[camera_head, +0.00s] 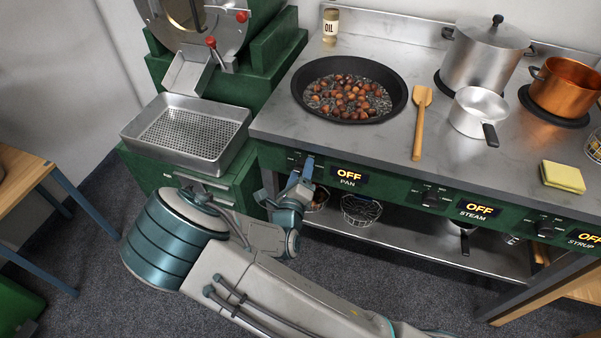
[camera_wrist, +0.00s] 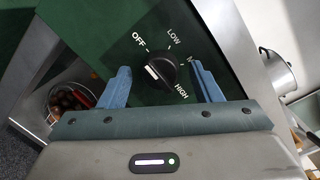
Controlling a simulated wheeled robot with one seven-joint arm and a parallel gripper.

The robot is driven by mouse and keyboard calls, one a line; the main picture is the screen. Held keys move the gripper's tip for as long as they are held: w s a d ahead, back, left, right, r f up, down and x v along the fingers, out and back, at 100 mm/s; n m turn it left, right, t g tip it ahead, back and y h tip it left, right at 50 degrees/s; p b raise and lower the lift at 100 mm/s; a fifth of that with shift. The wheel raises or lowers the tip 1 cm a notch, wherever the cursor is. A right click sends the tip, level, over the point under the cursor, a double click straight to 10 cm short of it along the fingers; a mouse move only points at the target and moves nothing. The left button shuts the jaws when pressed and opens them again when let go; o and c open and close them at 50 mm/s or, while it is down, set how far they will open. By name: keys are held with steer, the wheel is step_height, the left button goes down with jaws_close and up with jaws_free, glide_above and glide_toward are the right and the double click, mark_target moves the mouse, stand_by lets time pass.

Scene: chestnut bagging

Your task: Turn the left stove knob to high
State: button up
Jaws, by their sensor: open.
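The left stove knob (camera_wrist: 163,69) is black with a white mark on its left side, on the green front panel. OFF, LOW, a partly hidden M label and HIGH surround it; the mark lies nearest OFF. The display above PAN (camera_head: 349,175) reads OFF. My gripper (camera_wrist: 160,69) is open, with one blue finger on each side of the knob and gaps visible between fingers and knob. In the head view my gripper (camera_head: 304,168) is at the panel, left of the PAN display, and mostly hides the knob.
A black pan of chestnuts (camera_head: 348,90) sits on the counter above. A wooden spatula (camera_head: 420,122) lies right of it. The steam knob (camera_head: 430,197) and syrup knob (camera_head: 545,228) are farther right. A perforated tray (camera_head: 188,134) stands left. Wire baskets (camera_head: 361,209) are on the shelf below.

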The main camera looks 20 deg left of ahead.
steer(key=c, duration=1)
